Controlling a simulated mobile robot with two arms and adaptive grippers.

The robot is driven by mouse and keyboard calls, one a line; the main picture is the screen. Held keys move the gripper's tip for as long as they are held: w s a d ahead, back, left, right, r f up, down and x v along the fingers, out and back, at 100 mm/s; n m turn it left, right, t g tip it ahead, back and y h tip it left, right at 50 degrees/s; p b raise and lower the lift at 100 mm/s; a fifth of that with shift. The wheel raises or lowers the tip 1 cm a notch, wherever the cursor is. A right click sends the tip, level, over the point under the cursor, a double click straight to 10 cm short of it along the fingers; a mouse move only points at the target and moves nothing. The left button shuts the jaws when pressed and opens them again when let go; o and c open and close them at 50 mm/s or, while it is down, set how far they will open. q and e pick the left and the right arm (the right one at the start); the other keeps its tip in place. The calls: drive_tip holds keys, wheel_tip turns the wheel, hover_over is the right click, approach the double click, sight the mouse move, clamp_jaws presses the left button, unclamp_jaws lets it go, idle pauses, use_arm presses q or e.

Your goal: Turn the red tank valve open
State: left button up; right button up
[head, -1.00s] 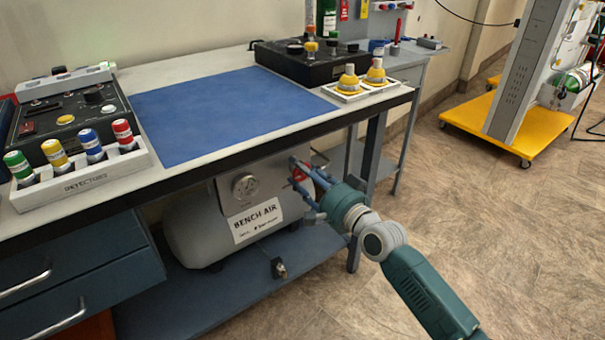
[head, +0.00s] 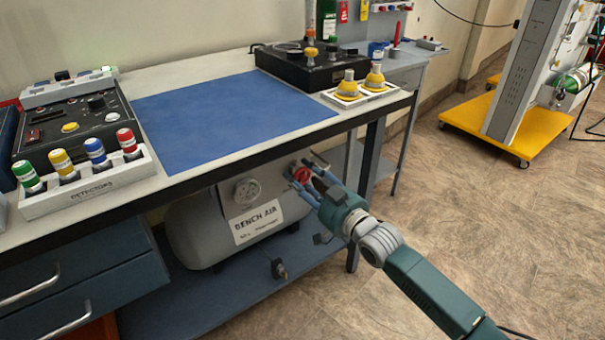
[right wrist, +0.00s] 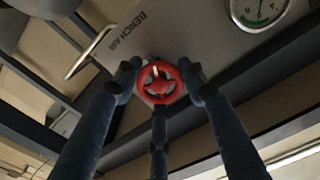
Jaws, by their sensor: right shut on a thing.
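The red tank valve (head: 301,174) is a small red handwheel on the grey panel of the bench air tank (head: 195,232), right of the gauge, below the bench top. In the right wrist view the valve (right wrist: 160,84) faces the camera, with spokes and a pale mark on its upper left. My right gripper (head: 304,177) reaches it from the front right. Its three blue fingers surround the wheel and are shut on it at the rim, partly hiding it in the head view. My left gripper is not in view.
The bench's front edge (head: 225,165) runs just above the tank and gripper. A round gauge (head: 247,191) sits left of the valve. A bench leg (head: 367,195) stands close to the right of the gripper.

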drive_tip(key=shift+n, duration=0.5)
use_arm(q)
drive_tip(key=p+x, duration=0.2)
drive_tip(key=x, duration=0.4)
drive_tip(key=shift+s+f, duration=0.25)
use_arm(e)
drive_tip(key=shift+f+n, duration=0.1)
drive_tip(key=shift+n, duration=2.2)
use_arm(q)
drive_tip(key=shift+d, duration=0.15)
use_arm(e)
drive_tip(key=o, duration=1.2)
drive_tip(key=v, duration=1.2)
